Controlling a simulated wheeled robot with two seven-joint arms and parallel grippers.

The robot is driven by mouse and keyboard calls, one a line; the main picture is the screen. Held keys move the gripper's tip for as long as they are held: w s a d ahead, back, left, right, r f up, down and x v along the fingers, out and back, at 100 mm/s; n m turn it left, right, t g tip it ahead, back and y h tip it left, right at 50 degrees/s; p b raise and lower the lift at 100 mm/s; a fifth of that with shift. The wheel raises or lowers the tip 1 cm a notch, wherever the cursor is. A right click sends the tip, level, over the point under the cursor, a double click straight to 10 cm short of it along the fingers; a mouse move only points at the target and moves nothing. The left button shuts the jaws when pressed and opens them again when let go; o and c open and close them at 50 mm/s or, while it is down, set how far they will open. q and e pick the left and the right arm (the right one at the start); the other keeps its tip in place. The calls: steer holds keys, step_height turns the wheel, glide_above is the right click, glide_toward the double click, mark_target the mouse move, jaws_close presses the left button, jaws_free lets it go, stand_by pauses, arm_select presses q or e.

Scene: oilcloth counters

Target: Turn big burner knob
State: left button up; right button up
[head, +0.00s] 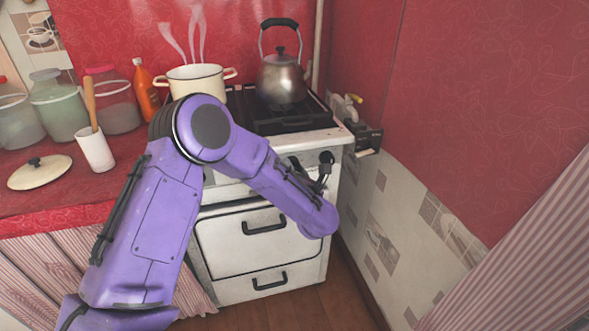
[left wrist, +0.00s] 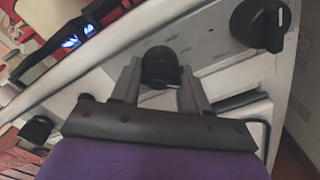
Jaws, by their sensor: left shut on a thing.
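The white stove (head: 262,240) stands against the red wall, with black knobs on its front panel. In the left wrist view, my left gripper (left wrist: 160,84) is shut on a black knob (left wrist: 160,66), one finger on each side of it. Another black knob (left wrist: 258,24) sits apart to the right on the same panel. It also shows in the head view (head: 327,157). In the head view my purple left arm covers much of the panel, so the held knob is hidden there. My right gripper is not in view.
A steaming cream pot (head: 195,80) and a metal kettle (head: 282,78) stand on the stove top. Blue flame (left wrist: 74,42) shows in the wrist view. Jars, an orange bottle (head: 146,90) and a white cup (head: 96,150) stand on the left counter. A tiled wall is close on the right.

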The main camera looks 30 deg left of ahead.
arm_select(q)
steer(key=shift+m, duration=0.7)
steer(key=o, duration=1.1)
steer(key=shift+c, duration=0.2)
